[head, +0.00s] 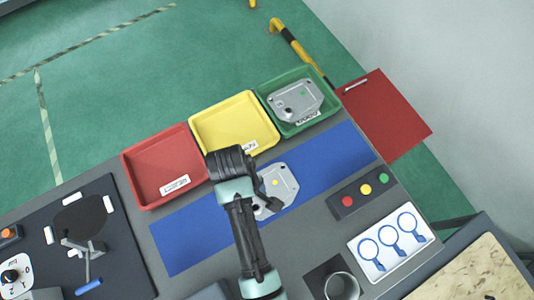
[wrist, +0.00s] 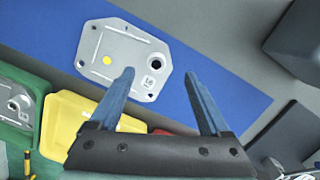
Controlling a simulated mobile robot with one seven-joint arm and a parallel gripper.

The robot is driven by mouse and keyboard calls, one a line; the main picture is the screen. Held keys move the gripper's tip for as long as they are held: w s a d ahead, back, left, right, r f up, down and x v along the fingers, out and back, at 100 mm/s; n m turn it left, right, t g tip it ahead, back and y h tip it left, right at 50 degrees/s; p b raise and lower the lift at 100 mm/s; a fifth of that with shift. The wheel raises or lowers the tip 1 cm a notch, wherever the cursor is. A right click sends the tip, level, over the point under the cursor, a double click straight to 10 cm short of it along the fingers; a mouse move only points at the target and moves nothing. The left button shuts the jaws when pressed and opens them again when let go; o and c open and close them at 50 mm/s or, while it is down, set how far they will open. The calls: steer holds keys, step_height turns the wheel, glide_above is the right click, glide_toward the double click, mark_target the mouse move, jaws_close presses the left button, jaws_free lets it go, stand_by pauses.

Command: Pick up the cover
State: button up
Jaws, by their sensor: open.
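A grey cast cover (head: 279,187) with a yellow dot and a dark round hole lies flat on the blue mat (head: 333,155). My arm partly hides it in the head view. In the wrist view the whole cover (wrist: 122,60) shows on the mat (wrist: 226,98). My gripper (wrist: 161,75) is open and empty, its two blue fingers spread apart. The left fingertip overlaps the cover's edge in the wrist view; the right one appears over the bare mat. I cannot tell the height between fingers and cover. A second similar casting (head: 296,99) lies in the green tray (head: 318,120).
A red tray (head: 134,188) and a yellow tray (head: 199,123) stand empty behind the mat. A panel with red, yellow and green buttons (head: 346,201), a white card with blue symbols (head: 355,247) and a cup (head: 341,287) are at right.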

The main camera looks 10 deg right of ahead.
mark_target(268, 191)
steer(key=shift+w+d+f+p, duration=0.1)
steer(key=shift+w+f+p, duration=0.1)
steer(key=shift+f, duration=1.4)
steer(key=shift+w+d+f+p, duration=0.1)
steer(key=shift+f+p, duration=0.1)
steer(key=shift+f, duration=1.4)
jaws_close()
